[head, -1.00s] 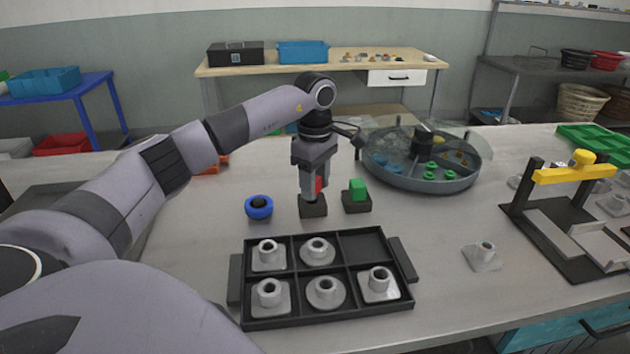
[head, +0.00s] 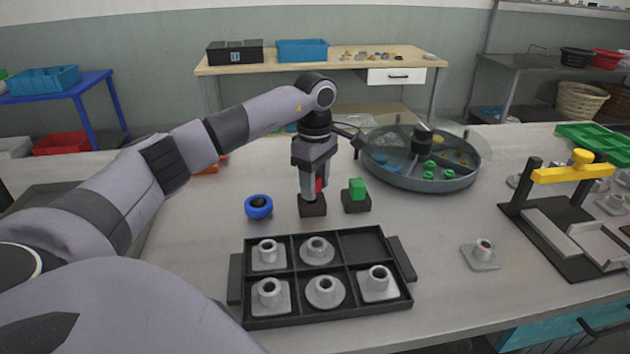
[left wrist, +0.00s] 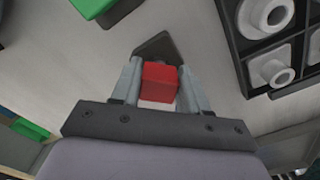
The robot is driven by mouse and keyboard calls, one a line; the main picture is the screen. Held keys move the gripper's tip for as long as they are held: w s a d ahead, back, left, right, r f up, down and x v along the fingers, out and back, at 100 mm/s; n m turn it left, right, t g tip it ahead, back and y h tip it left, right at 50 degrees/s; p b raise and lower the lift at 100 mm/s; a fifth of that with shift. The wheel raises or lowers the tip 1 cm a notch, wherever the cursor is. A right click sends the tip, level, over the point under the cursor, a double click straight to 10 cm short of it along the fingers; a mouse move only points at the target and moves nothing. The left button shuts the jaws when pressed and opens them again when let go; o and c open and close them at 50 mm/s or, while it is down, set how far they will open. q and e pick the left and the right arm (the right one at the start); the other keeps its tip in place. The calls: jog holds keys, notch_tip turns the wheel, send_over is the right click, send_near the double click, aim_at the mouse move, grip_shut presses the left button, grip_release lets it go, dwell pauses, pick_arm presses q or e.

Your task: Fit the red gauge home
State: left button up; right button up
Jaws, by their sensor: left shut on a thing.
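The red gauge (head: 319,184) is between the fingers of my left gripper (head: 314,190), which is shut on it. It also shows as a red block in the left wrist view (left wrist: 159,82), between the two grey fingers (left wrist: 158,85). A dark holder block (head: 312,205) stands on the table directly below the gauge. The gauge's lower end is at the holder's top; I cannot tell how deep it sits. My right gripper is not in view.
A green gauge (head: 357,188) sits in a like dark block (head: 356,203) close to the right. A blue ring-shaped piece (head: 259,207) is to the left. A black tray (head: 357,314) with grey flanged parts lies in front. A round tank (head: 403,182) stands behind right.

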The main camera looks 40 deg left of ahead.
pick_arm(q)
jog(key=shift+f+b, duration=0.35)
jog(key=shift+f, duration=0.5)
dwell(0.4)
jog(key=shift+f+p, duration=0.25)
jog(key=shift+p, duration=0.35)
dwell(3.6)
jog(key=o, duration=1.2)
jog(key=shift+c, duration=0.2)
jog(key=shift+r+b, duration=0.3)
jog(key=shift+r, duration=3.3)
